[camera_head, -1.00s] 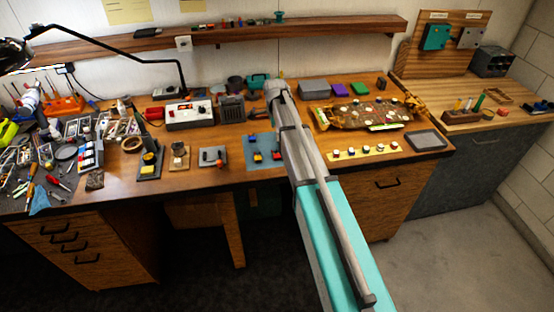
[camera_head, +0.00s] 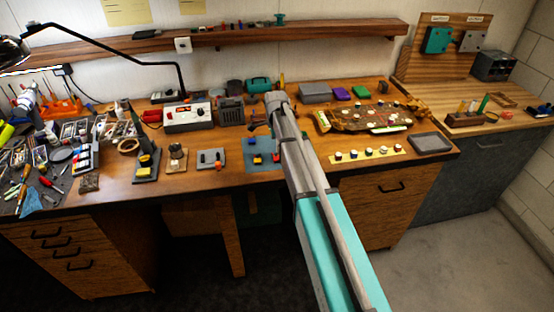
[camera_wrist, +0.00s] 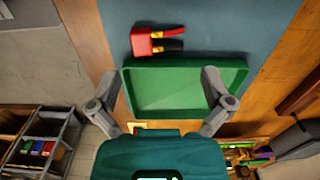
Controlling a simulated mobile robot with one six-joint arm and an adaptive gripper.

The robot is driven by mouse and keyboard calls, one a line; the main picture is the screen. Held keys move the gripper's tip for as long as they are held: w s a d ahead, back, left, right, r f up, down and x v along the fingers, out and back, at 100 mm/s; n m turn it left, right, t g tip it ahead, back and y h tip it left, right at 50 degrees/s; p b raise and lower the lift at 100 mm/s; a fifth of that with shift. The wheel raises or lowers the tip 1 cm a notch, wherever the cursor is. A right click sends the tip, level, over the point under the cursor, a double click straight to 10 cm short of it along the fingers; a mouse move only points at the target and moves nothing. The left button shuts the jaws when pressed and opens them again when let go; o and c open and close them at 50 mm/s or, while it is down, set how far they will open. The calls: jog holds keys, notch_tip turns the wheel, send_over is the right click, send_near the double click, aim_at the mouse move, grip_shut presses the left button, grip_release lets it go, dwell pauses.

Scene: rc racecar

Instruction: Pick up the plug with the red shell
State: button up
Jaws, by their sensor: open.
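In the wrist view a plug with a red shell (camera_wrist: 142,42), with one red and one black lead running right, lies on a blue-grey mat (camera_wrist: 215,28). A green tray (camera_wrist: 185,88) lies just below it in that picture. My gripper (camera_wrist: 160,84) is open, its fingers spread to either side over the tray, with nothing seen held between them. The plug is beyond the fingertips, towards the top of the picture. In the head view the blue mat (camera_head: 262,147) with small coloured pieces lies left of my arm, which hides the gripper.
On the bench, a grey block with a red piece (camera_head: 211,158) stands left of the mat, and a power unit (camera_head: 187,115) behind. A yellow strip of small parts (camera_head: 367,153) and a grey tray (camera_head: 430,143) lie to the right. A shelf runs above.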

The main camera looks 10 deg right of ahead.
aim_at(276, 156)
jog(key=shift+f, duration=0.15)
jog(key=shift+s+f+b, duration=0.15)
jog(key=shift+f+b, duration=2.35)
jog(key=shift+b, duration=0.15)
jog(key=shift+r, duration=0.1)
jog(key=c, duration=0.7)
jog(key=shift+c, duration=0.2)
